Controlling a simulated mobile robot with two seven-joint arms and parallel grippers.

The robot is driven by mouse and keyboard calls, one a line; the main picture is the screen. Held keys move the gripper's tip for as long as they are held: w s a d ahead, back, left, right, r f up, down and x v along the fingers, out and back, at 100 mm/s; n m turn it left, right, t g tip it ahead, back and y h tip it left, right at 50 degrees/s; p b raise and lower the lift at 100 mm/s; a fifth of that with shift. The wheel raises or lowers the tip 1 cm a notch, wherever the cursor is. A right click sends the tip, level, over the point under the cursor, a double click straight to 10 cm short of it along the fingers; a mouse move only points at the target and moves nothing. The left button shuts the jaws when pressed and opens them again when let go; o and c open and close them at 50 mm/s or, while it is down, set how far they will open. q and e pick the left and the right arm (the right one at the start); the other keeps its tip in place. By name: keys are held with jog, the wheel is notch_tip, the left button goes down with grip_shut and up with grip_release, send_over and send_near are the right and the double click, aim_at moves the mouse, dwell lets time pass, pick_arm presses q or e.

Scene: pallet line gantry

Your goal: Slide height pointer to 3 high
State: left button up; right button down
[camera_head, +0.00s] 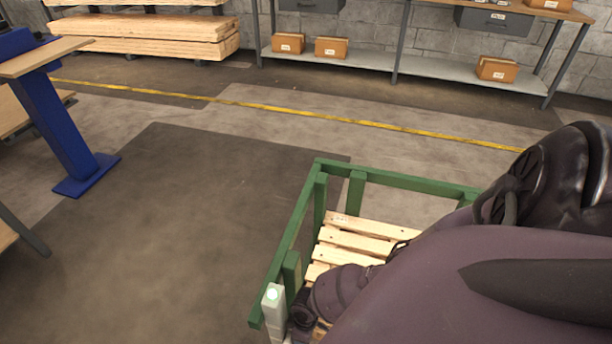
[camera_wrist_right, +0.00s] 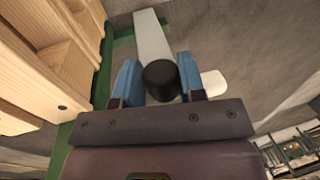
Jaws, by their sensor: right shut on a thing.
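In the right wrist view, my right gripper (camera_wrist_right: 160,76) has its two blue fingers shut on a black round knob (camera_wrist_right: 161,82), one finger on each side. The knob sits in front of a pale grey post (camera_wrist_right: 152,38). A white rounded tab (camera_wrist_right: 213,82) sticks out to the right of the fingers and may be the pointer. I see no height marks. In the head view, the post (camera_head: 273,310) with a pale lit top stands at the near left corner of a green frame (camera_head: 290,235). My right arm hides the knob there. My left gripper is not in view.
A wooden pallet (camera_head: 360,240) lies inside the green frame, close to my right arm. A blue stand (camera_head: 60,125) is at the left. Shelving (camera_head: 430,70) with orange boxes and stacked timber (camera_head: 150,38) line the back wall. The floor left of the frame is clear.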

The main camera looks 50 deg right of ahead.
jog(key=c, duration=0.7)
grip_release()
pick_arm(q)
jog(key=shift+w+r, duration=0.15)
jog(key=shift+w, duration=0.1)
pick_arm(e)
jog(key=shift+r, duration=0.2)
pick_arm(q)
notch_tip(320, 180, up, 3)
jog(key=p, duration=0.4)
pick_arm(e)
notch_tip(320, 180, up, 10)
jog(key=d, duration=0.2)
jog(key=shift+w, duration=0.35)
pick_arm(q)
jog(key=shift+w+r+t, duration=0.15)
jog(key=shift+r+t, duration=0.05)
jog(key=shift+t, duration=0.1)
